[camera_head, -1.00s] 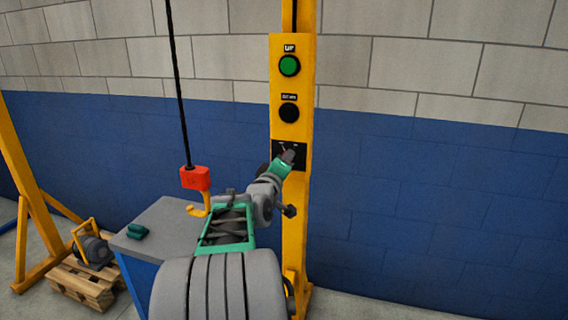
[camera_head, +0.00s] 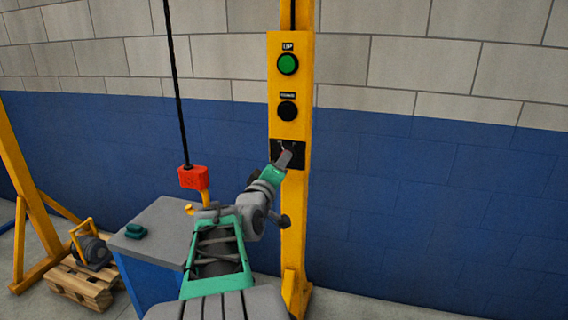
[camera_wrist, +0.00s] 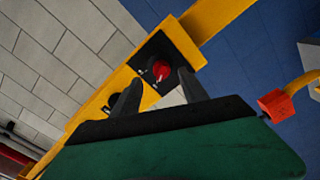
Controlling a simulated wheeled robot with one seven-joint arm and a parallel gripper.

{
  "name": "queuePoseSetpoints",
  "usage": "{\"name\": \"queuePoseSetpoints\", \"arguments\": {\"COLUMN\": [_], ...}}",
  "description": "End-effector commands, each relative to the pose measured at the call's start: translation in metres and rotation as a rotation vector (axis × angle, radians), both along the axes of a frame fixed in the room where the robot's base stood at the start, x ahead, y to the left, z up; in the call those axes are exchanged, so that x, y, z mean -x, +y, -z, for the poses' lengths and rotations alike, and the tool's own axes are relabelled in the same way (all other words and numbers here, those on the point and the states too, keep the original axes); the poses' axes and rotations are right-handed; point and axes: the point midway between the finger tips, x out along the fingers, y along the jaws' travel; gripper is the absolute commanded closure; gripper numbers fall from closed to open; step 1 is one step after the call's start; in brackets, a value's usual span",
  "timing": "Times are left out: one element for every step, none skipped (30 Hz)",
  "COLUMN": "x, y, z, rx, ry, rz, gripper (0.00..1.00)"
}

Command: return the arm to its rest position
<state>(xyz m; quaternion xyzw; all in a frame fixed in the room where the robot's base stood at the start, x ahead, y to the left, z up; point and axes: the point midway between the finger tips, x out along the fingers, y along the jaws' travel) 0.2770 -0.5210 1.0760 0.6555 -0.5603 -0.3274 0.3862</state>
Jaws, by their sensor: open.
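My gripper (camera_head: 286,158) is in front of the lower part of the yellow post (camera_head: 293,215), by a black switch plate (camera_head: 300,152). In the wrist view its two dark fingers (camera_wrist: 158,88) are spread and nothing is between them. A red rotary knob (camera_wrist: 161,69) on the black plate shows just beyond the fingertips, which look apart from it. In the head view the gripper covers part of the plate and hides the knob. My arm is bent and reaches up from the bottom of the picture.
A green UP button (camera_head: 288,64) and a black button (camera_head: 288,111) sit higher on the post. A red hoist block (camera_head: 193,177) hangs on a cable left of my arm. A grey-topped bench (camera_head: 160,225) and a pallet (camera_head: 80,284) stand left. The right side is clear.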

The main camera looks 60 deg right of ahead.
Motion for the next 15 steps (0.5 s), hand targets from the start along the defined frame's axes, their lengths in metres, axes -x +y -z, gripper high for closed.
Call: {"name": "queuePoseSetpoints", "arguments": {"x": [0.001, 0.001, 0.002, 0.003, 0.004, 0.005, 0.005, 0.005, 0.005, 0.005, 0.005, 0.005, 0.005, 0.005, 0.005], "y": [0.010, 0.015, 0.021, 0.024, 0.026, 0.029, 0.029, 0.030, 0.030, 0.030, 0.030, 0.030, 0.030, 0.030, 0.029], "z": [0.000, 0.000, 0.000, 0.000, 0.000, 0.000, 0.000, 0.000, 0.000, 0.000, 0.000, 0.000, 0.000, 0.000, 0.000], "rx": [0.002, 0.002, 0.002, 0.001, 0.000, 0.000, 0.000, 0.000, 0.000, 0.000, 0.000, 0.000, 0.000, 0.000, 0.000], "ry": [-0.001, -0.001, -0.001, -0.001, -0.001, -0.001, 0.000, 0.000, 0.000, 0.000, 0.000, 0.000, 0.000, 0.000, 0.000], "rz": [-0.003, -0.003, -0.003, -0.002, -0.001, -0.001, -0.001, 0.000, 0.000, 0.001, 0.001, 0.001, 0.001, 0.001, 0.001], "gripper": [0.48, 0.48, 0.48, 0.48, 0.48, 0.48, 0.48, 0.48, 0.48, 0.48, 0.48, 0.48, 0.48, 0.48, 0.48]}}
